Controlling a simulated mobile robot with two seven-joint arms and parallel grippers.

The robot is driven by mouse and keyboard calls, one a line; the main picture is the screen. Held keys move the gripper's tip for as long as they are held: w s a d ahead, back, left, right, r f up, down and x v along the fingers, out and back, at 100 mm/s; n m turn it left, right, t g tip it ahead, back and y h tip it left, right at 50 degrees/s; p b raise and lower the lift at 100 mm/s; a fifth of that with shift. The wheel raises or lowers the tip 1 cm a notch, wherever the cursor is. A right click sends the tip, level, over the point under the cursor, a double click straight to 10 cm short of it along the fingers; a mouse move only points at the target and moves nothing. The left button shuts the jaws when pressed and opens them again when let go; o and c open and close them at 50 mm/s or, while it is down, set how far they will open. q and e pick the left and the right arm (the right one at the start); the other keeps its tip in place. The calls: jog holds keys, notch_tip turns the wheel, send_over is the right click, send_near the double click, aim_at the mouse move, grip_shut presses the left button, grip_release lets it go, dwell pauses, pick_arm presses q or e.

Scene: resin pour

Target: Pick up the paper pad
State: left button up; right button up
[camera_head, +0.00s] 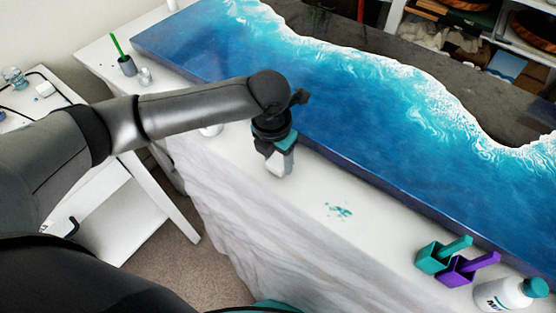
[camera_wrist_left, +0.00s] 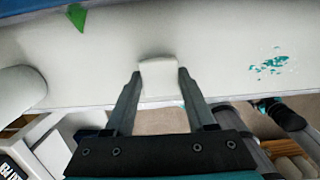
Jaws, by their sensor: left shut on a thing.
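The white paper pad (camera_head: 276,163) is between the fingers of my left gripper (camera_head: 280,160), at the near edge of the white-covered table. In the left wrist view the pad (camera_wrist_left: 160,82) is a small pale block. The fingertips of my left gripper (camera_wrist_left: 159,74) touch it on both sides, so the gripper is shut on it. Whether the pad still touches the table cover is hard to tell. My right gripper is not in view.
The blue resin slab (camera_head: 330,110) lies behind the gripper. A teal spill (camera_head: 340,211) marks the white cover (camera_head: 300,225) to the right.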

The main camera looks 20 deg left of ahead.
aim_at(278, 162)
pick_arm(q)
notch_tip(278, 162, up, 19)
jog(key=p, duration=0.2)
jog(key=shift+f+p, duration=0.2)
jog(key=shift+p, duration=0.1)
jog(key=o, duration=0.7)
jog(key=c, duration=0.6)
jog(key=shift+f, duration=0.1)
